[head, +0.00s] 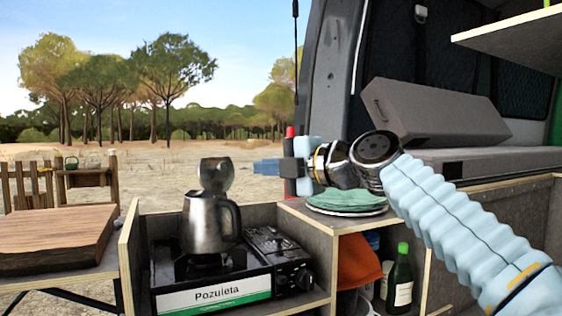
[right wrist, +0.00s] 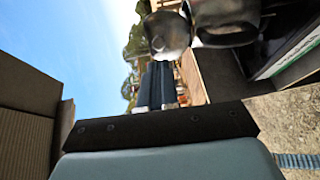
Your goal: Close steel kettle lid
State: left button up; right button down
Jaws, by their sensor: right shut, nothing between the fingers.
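The steel kettle (head: 207,222) stands on a portable gas stove (head: 213,278). Its round lid (head: 215,173) is open and stands upright above the kettle's rim. In the right wrist view the kettle (right wrist: 224,22) and lid (right wrist: 166,34) show at the top, partly cut off. My right gripper (head: 258,166) is shut and empty, with its blue fingers pointing left. In the head view it is to the right of the lid, at about the lid's height, with a visible gap between. Its dark fingers also show in the right wrist view (right wrist: 158,85). My left gripper is not in view.
Green folded cloths on plates (head: 347,201) lie on the counter below my right forearm. A red-topped object (head: 290,132) shows behind the gripper. A green bottle (head: 400,280) stands on the shelf below. A wooden board (head: 55,235) lies on the left table.

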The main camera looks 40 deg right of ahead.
aim_at(225, 168)
jog(key=p+x, duration=0.2)
jog(key=x, duration=0.5)
jog(key=shift+w+r, duration=0.1)
jog(key=shift+w, duration=0.1)
jog(key=shift+w+a+p, duration=0.15)
jog(key=shift+w+p, duration=0.15)
jog(key=shift+w, duration=0.1)
